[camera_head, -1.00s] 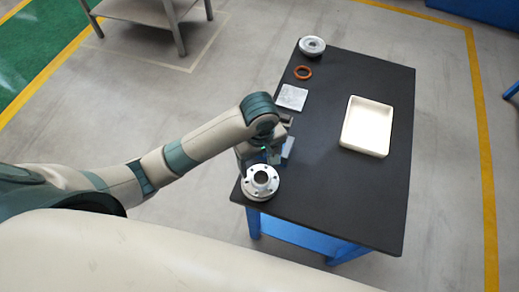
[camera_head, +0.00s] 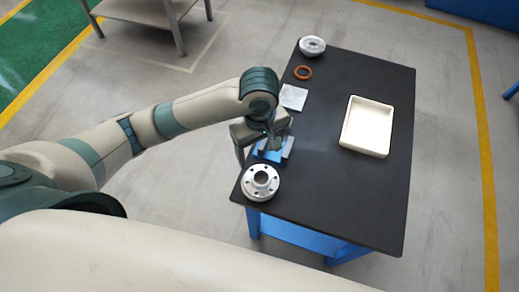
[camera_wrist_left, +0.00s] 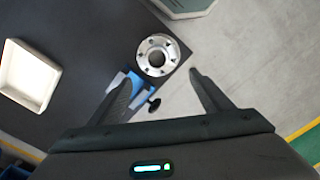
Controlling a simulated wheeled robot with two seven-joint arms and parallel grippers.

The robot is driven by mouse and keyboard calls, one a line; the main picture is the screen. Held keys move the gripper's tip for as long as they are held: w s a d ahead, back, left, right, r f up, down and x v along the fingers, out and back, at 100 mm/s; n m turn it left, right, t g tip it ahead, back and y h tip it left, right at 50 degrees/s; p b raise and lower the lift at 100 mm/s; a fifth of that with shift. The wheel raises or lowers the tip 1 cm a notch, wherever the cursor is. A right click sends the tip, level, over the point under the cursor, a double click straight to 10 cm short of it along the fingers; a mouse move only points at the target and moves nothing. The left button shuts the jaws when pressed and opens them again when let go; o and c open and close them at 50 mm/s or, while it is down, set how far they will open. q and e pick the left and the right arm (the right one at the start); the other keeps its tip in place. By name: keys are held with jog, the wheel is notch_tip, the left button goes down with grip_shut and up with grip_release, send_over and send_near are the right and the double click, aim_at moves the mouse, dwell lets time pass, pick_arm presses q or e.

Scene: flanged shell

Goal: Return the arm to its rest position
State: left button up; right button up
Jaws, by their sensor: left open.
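My left arm comes in from the left in the head view, bent down at the wrist. My left gripper (camera_head: 263,147) hangs over the near left part of the black table (camera_head: 335,200), open and empty. The silver flanged shell (camera_head: 261,182) stands at the table's near left corner, just below the gripper in the picture. In the left wrist view the flanged shell (camera_wrist_left: 157,55) shows beyond the spread fingers (camera_wrist_left: 160,78), apart from them. A blue fixture (camera_head: 270,155) is beside the shell, partly hidden by the gripper. My right gripper is not in view.
A cream tray (camera_head: 367,126) stands on the table's right side. A grey square plate (camera_head: 293,97), an orange ring (camera_head: 303,72) and a round silver part (camera_head: 312,47) line the left edge. The table's middle is clear. A grey bench (camera_head: 150,12) stands behind.

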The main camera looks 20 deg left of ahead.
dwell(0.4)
pick_arm(q)
jog(key=s+d+f+m+t+h, duration=0.2)
jog(key=s+d+f+m+h, duration=0.2)
jog(key=s+d+f+m, duration=0.15)
jog(key=s+a+f+m+t+y, duration=0.1)
jog(key=s+a+f+m+y, duration=0.15)
jog(key=s+a, duration=0.45)
jog(key=s+a+f+m+t+y, duration=0.1)
jog(key=s+a+f+m, duration=0.3)
jog(key=a, duration=0.5)
notch_tip(320, 180, down, 35)
jog(key=s+g+b, duration=0.2)
jog(key=b, duration=0.6)
jog(key=s+a+f+b, duration=0.1)
jog(key=s+f+b, duration=0.2)
jog(key=s+f, duration=0.6)
jog(key=s+a+f+g+b, duration=0.1)
jog(key=s+f+b, duration=0.3)
jog(key=s+f, duration=0.5)
notch_tip(320, 180, down, 7)
jog(key=shift+a+r, duration=0.2)
jog(key=shift+a, duration=0.15)
